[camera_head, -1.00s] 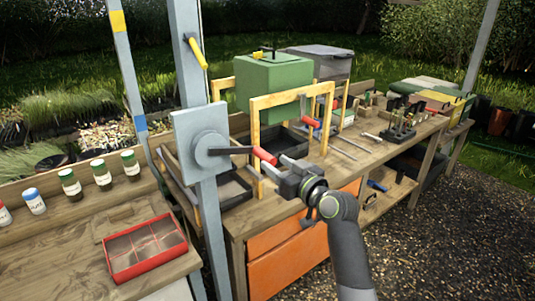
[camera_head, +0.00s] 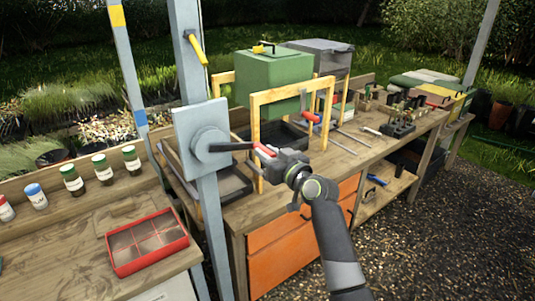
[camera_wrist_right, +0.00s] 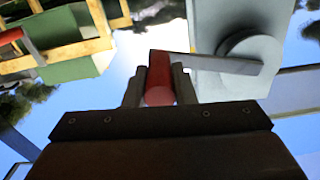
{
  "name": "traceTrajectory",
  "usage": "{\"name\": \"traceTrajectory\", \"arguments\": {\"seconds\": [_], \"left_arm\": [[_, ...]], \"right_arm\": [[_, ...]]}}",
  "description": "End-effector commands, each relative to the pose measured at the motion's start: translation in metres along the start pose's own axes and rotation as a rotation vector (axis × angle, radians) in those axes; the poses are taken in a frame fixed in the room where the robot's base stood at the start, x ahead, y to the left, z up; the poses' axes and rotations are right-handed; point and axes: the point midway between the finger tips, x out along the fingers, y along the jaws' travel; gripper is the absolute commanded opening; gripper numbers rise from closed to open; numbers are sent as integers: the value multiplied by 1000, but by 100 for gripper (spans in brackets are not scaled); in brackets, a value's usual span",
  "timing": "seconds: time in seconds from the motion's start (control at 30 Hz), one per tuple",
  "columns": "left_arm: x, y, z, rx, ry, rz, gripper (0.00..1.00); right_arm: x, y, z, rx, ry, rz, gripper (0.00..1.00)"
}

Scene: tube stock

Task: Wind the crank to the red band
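The crank is on a pale grey plate (camera_head: 185,118) fixed to a grey post. Its round hub (camera_head: 207,143) carries a dark arm (camera_head: 232,147) that points right, about level, to a red handle (camera_head: 263,150). In the right wrist view the red handle (camera_wrist_right: 159,78) lies between the two fingers, which press close on both sides. My right gripper (camera_head: 270,155) is shut on the handle and hides part of it in the head view. I cannot make out a red band on the plate or hub. My left gripper is not in view.
A yellow wooden frame (camera_head: 257,135) stands on the bench right behind the handle. A green box (camera_head: 273,80) is behind it. A red divided tray (camera_head: 147,245) and several jars are at the left. Orange drawers (camera_head: 275,255) are below the bench.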

Motion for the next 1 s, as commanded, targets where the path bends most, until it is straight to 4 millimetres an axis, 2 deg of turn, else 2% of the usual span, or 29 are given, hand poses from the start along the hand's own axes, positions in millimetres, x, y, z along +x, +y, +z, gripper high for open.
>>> {"name": "traceTrajectory", "arguments": {"seconds": [0.03, 0.17, 0.47, 1.0], "left_arm": [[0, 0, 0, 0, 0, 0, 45], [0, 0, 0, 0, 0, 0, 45], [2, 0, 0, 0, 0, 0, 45], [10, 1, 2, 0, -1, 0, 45]], "right_arm": [[0, 0, 0, 0, 0, 0, 16], [0, 0, 0, 0, 0, 0, 0], [0, 0, -1, -10, 0, 0, 0], [0, 2, -15, -83, 12, 1, 0]]}}
